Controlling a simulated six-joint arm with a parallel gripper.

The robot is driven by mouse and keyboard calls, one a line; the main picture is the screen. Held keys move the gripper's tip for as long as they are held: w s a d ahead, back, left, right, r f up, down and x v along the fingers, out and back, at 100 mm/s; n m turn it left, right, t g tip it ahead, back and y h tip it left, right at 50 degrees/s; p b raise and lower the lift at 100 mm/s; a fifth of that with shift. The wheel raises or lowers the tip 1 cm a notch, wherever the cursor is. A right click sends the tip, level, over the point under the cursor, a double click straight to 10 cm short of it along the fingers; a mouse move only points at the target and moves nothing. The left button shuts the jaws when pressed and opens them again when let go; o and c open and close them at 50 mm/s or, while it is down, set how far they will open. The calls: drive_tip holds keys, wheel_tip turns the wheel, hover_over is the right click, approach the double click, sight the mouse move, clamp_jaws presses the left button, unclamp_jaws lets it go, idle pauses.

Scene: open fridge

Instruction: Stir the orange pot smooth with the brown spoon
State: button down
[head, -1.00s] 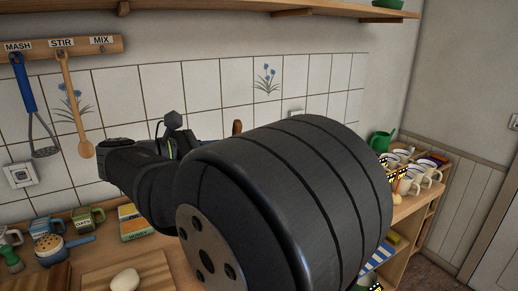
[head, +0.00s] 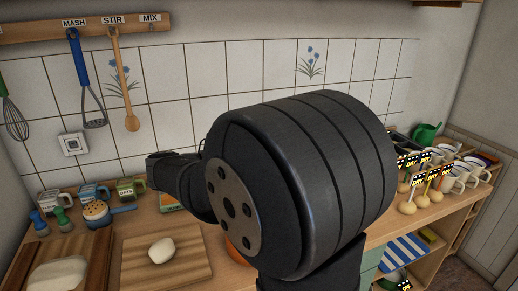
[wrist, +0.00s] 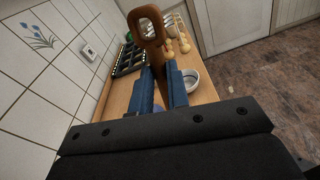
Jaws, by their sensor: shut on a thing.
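My gripper (wrist: 160,88) has blue fingers and is shut on a brown wooden handle (wrist: 148,24) with a hole in its end, seen in the wrist view. It looks like the brown spoon's handle; its lower end is hidden by the fingers and gripper body. In the head view my dark arm hides the gripper and the held spoon. A small sliver of orange, likely the orange pot (head: 238,252), shows on the counter at the arm's lower left edge. The rest of it and its contents are hidden.
A tan spoon (head: 126,85) hangs under the STIR label, beside a blue-handled masher (head: 88,85) and a whisk (head: 12,115). Cutting boards (head: 190,268), mugs and a strainer (head: 96,211) fill the left counter. White mugs (head: 452,177) stand right. A white bowl (wrist: 190,80) shows near the fingers.

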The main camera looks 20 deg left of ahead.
drive_tip(key=shift+f, duration=2.8)
drive_tip(key=shift+w+a, duration=0.3)
drive_tip(key=shift+w, duration=0.3)
drive_tip(key=shift+w+a, duration=0.25)
drive_tip(key=shift+w, duration=0.3)
drive_tip(key=shift+s+d+r, duration=0.25)
drive_tip(key=shift+s+d, duration=0.05)
drive_tip(key=shift+s, duration=0.3)
drive_tip(key=shift+s+d+r, duration=0.2)
drive_tip(key=shift+s+d, duration=0.05)
drive_tip(key=shift+s, duration=0.3)
